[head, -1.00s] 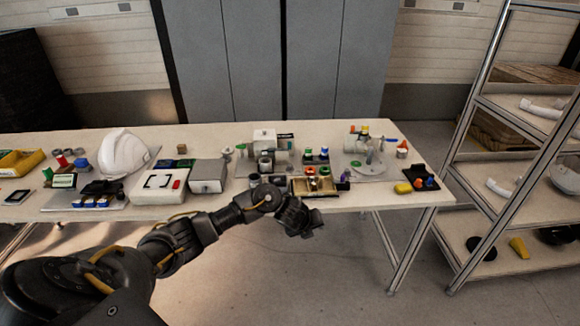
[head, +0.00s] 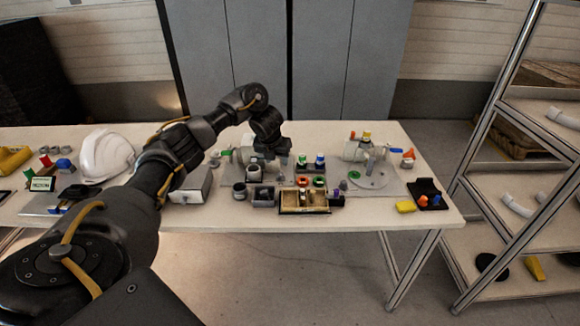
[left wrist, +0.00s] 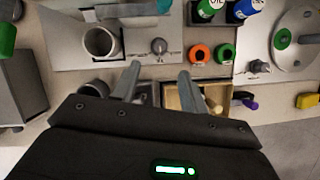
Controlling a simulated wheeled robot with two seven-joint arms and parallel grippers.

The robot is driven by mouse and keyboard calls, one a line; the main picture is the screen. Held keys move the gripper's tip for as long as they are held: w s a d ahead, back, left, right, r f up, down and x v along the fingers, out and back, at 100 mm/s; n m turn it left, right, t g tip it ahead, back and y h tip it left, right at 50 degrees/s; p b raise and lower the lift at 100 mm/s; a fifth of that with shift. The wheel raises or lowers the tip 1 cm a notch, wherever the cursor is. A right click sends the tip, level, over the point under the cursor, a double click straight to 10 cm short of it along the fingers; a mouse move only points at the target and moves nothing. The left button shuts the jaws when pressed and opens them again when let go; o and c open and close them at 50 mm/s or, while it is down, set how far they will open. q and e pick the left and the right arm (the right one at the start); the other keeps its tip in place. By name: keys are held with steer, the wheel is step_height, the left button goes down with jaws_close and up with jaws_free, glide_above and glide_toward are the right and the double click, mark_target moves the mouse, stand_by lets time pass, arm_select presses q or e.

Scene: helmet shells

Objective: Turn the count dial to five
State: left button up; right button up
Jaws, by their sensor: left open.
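My left gripper (head: 270,158) hangs over the middle of the table, pointing down. In the left wrist view its two fingers (left wrist: 160,71) are apart with nothing between them. A small grey knob (left wrist: 158,46) stands on a pale plate just beyond the fingertips, apart from them. Another small grey knob (left wrist: 259,67) sits on the plate at the right. I cannot read any numbers, so I cannot tell which one is the count dial or where it points. My right gripper is out of view.
A grey cup (left wrist: 101,42) stands left of the nearer knob. Orange and green rings (left wrist: 200,53) lie to its right, near a wooden tray (head: 291,200). A white helmet shell (head: 106,155) is at the left. A metal shelf (head: 515,150) stands right of the table.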

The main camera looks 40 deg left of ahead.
mark_target(280, 174)
arm_select(q)
steer(key=x, duration=0.8)
steer(key=shift+w+f+b, duration=0.2)
steer(key=shift+f+b, duration=0.1)
steer(key=shift+b, duration=0.05)
steer(key=shift+w+a+f, duration=0.1)
steer(key=shift+w+f, duration=0.15)
steer(key=shift+f, duration=0.35)
steer(key=shift+w+a+f, duration=0.1)
steer(key=shift+f, duration=0.15)
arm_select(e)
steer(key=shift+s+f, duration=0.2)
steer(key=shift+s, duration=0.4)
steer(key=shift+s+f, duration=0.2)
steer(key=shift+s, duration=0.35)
arm_select(q)
jaws_close()
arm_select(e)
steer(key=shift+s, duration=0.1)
